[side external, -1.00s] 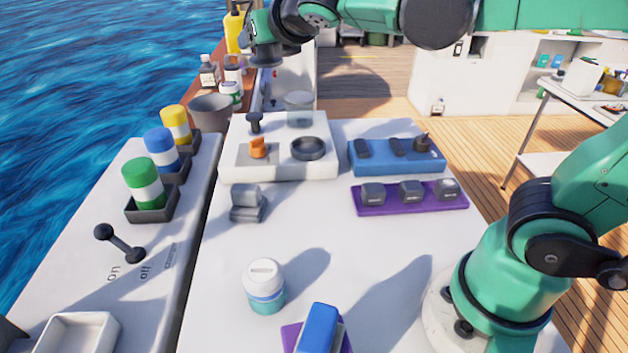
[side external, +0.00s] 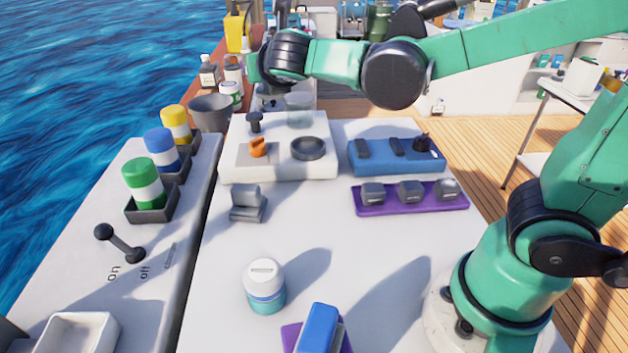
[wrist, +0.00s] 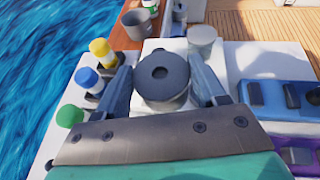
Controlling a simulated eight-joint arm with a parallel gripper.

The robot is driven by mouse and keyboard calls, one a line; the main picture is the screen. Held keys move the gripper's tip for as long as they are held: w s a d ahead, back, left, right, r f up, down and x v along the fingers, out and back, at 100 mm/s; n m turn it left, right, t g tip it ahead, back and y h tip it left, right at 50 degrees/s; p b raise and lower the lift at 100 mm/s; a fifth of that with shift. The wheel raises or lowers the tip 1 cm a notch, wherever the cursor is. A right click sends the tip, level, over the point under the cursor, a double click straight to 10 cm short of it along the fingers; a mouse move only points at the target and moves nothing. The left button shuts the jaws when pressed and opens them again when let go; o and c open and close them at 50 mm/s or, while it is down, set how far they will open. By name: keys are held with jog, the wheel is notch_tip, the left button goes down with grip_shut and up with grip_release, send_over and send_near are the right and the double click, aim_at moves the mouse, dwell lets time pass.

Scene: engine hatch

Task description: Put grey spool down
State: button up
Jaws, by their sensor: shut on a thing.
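A grey spool (wrist: 162,75) with a dark hole in its top sits between the two fingers of my gripper (wrist: 160,88) in the wrist view. The gripper is shut on it. The fingers and spool are hard to make out there. The spool's underside is hidden, so I cannot tell if it touches anything.
The panel carries a black knob (side external: 254,122), an orange switch (side external: 258,147), a dark ring (side external: 308,148) and a translucent cylinder (side external: 299,108). A grey bucket (side external: 210,112) stands to its left. Coloured canisters stand on the left bench. The white table's middle is mostly clear.

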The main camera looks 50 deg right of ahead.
notch_tip(320, 180, down, 8)
jog(key=s+d+m+g+h, duration=0.2)
jog(key=m+g+h, duration=0.3)
jog(key=m+g, duration=0.1)
jog(key=m+g+h, duration=0.1)
jog(key=m+g, duration=0.4)
send_over(320, 208)
jog(key=shift+f, duration=6)
jog(key=shift+f, duration=0.6)
jog(key=o, duration=1.3)
jog(key=shift+o, duration=0.2)
jog(key=shift+a, duration=0.15)
